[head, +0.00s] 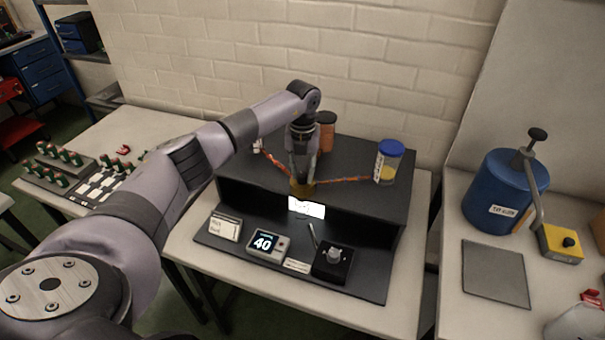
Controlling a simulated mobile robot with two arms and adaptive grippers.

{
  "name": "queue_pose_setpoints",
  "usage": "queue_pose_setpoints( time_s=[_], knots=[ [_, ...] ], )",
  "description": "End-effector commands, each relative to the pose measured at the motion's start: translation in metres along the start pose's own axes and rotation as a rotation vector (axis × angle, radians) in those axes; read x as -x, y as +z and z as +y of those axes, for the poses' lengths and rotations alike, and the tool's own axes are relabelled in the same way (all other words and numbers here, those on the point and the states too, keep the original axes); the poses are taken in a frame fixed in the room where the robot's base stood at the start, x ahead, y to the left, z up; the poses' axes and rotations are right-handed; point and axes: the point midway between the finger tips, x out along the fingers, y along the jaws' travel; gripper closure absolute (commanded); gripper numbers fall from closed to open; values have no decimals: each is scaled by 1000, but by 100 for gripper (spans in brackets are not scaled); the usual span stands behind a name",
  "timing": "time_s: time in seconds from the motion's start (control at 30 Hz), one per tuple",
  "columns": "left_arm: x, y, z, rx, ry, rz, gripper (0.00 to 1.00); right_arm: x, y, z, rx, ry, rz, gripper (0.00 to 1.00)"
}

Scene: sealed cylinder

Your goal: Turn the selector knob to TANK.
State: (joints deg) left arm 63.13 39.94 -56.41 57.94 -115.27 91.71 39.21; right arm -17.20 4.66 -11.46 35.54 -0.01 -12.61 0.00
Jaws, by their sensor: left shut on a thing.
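A grey-white knob (334,255) sits on a small black box at the front of the dark panel; its pointer and lettering are too small to read. A yellow box with a black knob (569,242) stands at the right, beside the blue tank (502,190); which knob is the selector is not clear. My left gripper (301,178) points down over the dark raised shelf, shut on a small yellow-orange piece (303,190). It is behind and above the grey-white knob, apart from it. The fingertips are partly hidden. My right gripper is out of view.
Orange strands run across the shelf (385,205) beside my gripper. A blue-lidded jar (388,162) and a brown jar (327,130) stand on it. A display reading 40 (265,244) and a label card (225,228) lie in front. A grey plate (495,272) lies right.

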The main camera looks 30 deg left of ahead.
Motion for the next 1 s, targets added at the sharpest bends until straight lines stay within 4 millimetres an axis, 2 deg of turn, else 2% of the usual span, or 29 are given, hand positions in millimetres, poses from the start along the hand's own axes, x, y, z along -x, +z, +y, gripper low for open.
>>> queue_pose_setpoints(
  time_s=[0.1, 0.5, 0.8, 1.0],
  knots=[
    [-2, 1, 0, -104, -1, -4, 100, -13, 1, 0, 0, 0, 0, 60],
    [-1, 1, -1, -479, 1, -4, 100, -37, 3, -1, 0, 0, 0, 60],
    [0, 1, -1, -697, 0, -5, 100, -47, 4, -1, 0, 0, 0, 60],
    [1, 0, -1, -784, 0, -4, 100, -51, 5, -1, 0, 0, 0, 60]
  ],
)
